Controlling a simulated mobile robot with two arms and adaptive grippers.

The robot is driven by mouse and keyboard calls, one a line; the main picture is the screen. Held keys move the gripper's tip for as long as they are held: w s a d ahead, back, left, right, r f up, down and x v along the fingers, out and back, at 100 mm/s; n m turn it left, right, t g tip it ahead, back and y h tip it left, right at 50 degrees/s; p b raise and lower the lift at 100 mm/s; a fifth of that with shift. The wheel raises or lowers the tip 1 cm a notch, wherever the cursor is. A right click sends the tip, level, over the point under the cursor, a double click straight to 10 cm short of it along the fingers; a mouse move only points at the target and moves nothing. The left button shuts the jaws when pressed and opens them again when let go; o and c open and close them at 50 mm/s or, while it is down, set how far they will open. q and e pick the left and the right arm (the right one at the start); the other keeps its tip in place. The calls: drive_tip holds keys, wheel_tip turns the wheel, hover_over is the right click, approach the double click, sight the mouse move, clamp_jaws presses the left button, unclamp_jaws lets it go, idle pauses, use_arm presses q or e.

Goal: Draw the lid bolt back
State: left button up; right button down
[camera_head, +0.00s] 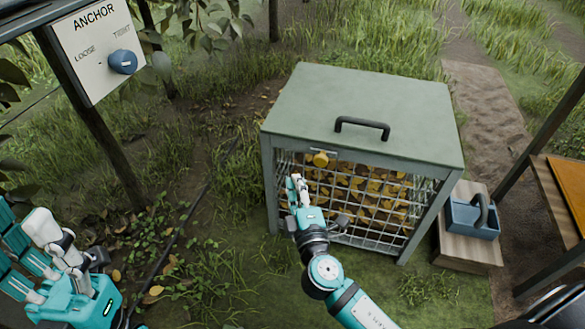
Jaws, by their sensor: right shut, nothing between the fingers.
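The lid bolt (320,159) has a brass-coloured knob and a short pale bar. It sits at the top front edge of a green crate with a wire mesh front, just under the lid (400,105). The lid is down and carries a black handle (362,124). My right gripper (296,180) is shut and empty in front of the mesh, below and left of the knob and apart from it in the picture. My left gripper (38,252) is at the lower left, far from the crate; its jaw opening is unclear.
Yellow-brown leaves or fruit show behind the mesh (375,233). A wooden block (465,250) with a blue handled box (470,217) stands right of the crate. An anchor panel with a blue knob (123,62) is at the upper left. A wooden table (560,195) edges in at right.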

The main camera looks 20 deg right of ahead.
drive_tip(key=shift+s+a+f, duration=0.1)
drive_tip(key=shift+s+a, duration=0.05)
drive_tip(key=shift+s, duration=1.1)
drive_tip(key=shift+a, duration=0.1)
